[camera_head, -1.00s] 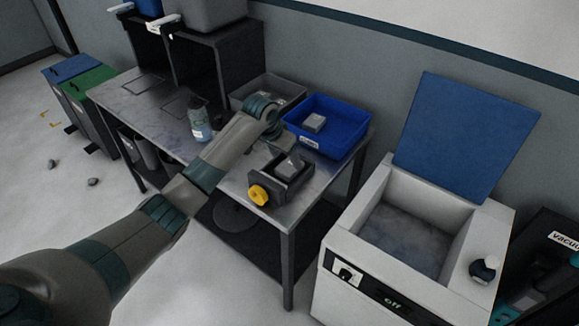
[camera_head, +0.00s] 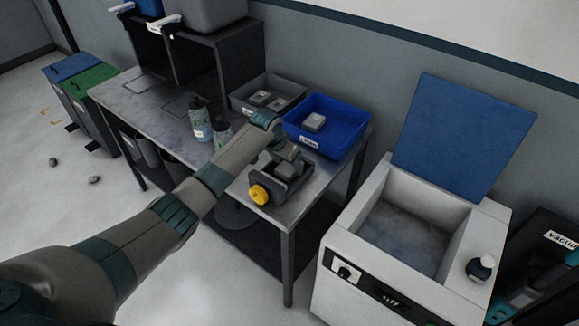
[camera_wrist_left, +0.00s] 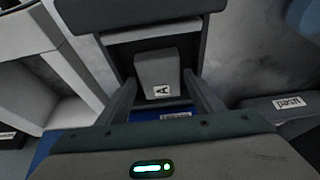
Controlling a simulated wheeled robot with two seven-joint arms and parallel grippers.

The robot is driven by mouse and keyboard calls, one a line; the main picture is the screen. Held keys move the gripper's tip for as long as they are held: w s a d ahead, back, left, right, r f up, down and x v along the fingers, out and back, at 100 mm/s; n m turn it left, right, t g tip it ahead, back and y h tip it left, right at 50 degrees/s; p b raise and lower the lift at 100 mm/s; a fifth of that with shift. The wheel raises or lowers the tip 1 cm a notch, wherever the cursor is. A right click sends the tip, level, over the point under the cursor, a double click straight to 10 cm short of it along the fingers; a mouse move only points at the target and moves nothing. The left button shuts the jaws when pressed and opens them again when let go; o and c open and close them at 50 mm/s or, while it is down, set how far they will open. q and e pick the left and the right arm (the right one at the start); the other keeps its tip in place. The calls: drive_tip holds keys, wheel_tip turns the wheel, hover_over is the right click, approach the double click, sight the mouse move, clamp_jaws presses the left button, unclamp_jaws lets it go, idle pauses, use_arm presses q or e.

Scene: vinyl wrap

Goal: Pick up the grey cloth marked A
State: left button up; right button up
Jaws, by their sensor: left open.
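The grey cloth marked A (camera_wrist_left: 157,72) sits in a dark open-topped box, with its letter facing my wrist camera. In the wrist view, my left gripper (camera_wrist_left: 163,100) is open, one finger toward each side of the cloth's near end. I cannot tell whether they touch it. In the head view, my left gripper (camera_head: 290,160) is over the dark box (camera_head: 283,186) with the yellow knob, at the front of the metal table. The gripper hides most of the box's inside there. My right gripper is not in view.
A blue bin (camera_head: 350,143) with a grey block stands behind the box; a grey bin (camera_head: 240,101) with grey pieces is beside it. Two bottles (camera_head: 200,118) stand left of my arm. A white open-lidded machine (camera_head: 345,245) is to the right.

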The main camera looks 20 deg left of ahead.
use_arm(q)
drive_tip(key=shift+w+f, duration=0.2)
drive_tip(key=shift+f, duration=0.25)
drive_tip(key=c, duration=0.8)
drive_tip(key=shift+r, duration=0.15)
wheel_tip(320, 180, up, 28)
drive_tip(key=b, duration=0.6)
drive_tip(key=shift+b, duration=0.3)
